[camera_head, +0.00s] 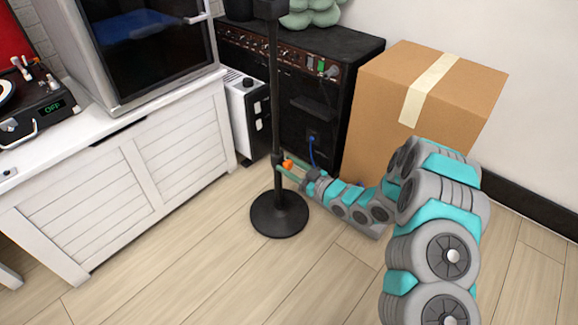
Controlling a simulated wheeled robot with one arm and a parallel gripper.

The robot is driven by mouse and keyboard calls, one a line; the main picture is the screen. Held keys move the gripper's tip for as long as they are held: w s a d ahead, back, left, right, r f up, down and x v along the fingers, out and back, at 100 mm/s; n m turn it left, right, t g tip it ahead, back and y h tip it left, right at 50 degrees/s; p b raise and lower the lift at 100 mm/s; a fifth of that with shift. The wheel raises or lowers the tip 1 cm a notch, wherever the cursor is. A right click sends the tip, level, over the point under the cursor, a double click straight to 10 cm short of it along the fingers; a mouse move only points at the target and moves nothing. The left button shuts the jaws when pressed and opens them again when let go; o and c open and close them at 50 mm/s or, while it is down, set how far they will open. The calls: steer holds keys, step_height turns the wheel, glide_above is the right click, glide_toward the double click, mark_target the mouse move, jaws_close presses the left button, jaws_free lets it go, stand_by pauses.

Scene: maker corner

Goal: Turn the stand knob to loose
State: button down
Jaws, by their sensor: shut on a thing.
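The black stand (276,105) rises as a thin pole from a round black base (279,214) on the wooden floor. Its orange knob (288,164) sits low on the pole, on the right side. My gripper (286,169) reaches in from the right, its fingers at the knob and shut on it. The fingers partly cover the knob, and any marking of loose or tight is too small to make out. The top of the stand is cut off by the picture edge.
A black amplifier (345,50) stands behind the stand, with a cardboard box (470,90) to its right. A white cabinet (140,165) stands at left, with a white heater-like unit (243,105) between it and the amplifier. The floor in front (200,275) is clear.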

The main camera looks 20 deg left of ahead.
steer(key=shift+f, duration=0.1)
steer(key=shift+n+b, duration=0.5)
steer(key=shift+n, duration=0.3)
steer(key=shift+c, duration=1.8)
jaws_free()
steer(key=v, duration=0.7)
steer(key=shift+s+d+p, duration=0.2)
steer(key=shift+d+p, duration=0.1)
steer(key=shift+d, duration=0.05)
